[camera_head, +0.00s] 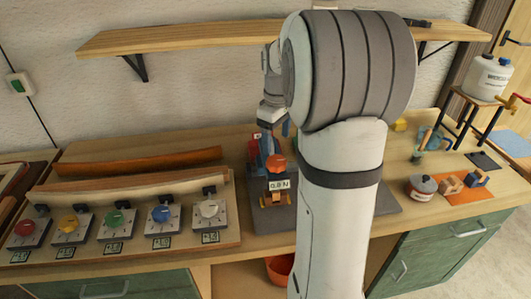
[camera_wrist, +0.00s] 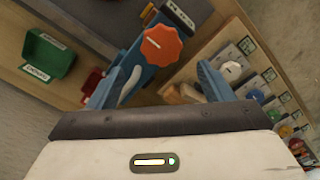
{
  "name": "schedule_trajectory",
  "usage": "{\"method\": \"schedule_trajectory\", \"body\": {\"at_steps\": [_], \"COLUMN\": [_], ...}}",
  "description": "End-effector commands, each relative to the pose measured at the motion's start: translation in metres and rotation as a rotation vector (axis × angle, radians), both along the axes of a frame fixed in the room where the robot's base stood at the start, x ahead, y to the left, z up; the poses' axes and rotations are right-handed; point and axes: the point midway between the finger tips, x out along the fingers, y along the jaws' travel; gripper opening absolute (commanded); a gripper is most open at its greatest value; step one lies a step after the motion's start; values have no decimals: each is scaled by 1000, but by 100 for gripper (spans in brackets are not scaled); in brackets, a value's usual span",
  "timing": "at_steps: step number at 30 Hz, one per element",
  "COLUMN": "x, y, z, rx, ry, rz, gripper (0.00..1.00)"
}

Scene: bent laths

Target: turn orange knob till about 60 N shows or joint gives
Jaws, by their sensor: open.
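The orange knob (camera_head: 276,163) sits on a small test stand on a grey mat (camera_head: 268,217), partly behind my arm. Its display (camera_head: 279,184) shows a value under 1 N; the last digit is hard to read. In the wrist view the scalloped orange knob (camera_wrist: 165,46) is on a blue frame, beyond the fingertips. My gripper (camera_wrist: 168,75) is open, with its two blue fingers apart. The knob is not between them, and nothing is gripped. The lath joint cannot be made out clearly.
Left on the bench is a panel (camera_head: 130,250) with several coloured dials and bent laths (camera_head: 140,161) behind it. A shelf (camera_head: 200,38) runs above.

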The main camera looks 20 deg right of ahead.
Motion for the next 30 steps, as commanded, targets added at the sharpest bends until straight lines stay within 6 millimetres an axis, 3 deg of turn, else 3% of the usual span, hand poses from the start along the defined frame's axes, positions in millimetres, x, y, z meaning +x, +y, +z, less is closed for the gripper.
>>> {"method": "schedule_trajectory", "body": {"at_steps": [9, 15, 25, 30], "x": [-1, -1, -1, -1], "y": [0, 0, -1, -1], "z": [-47, -69, -73, -73], "rx": [1, 1, 0, 0], "ry": [4, 2, 0, 0], "rz": [-1, -2, -3, -3], "gripper": [74, 74, 74, 60]}}
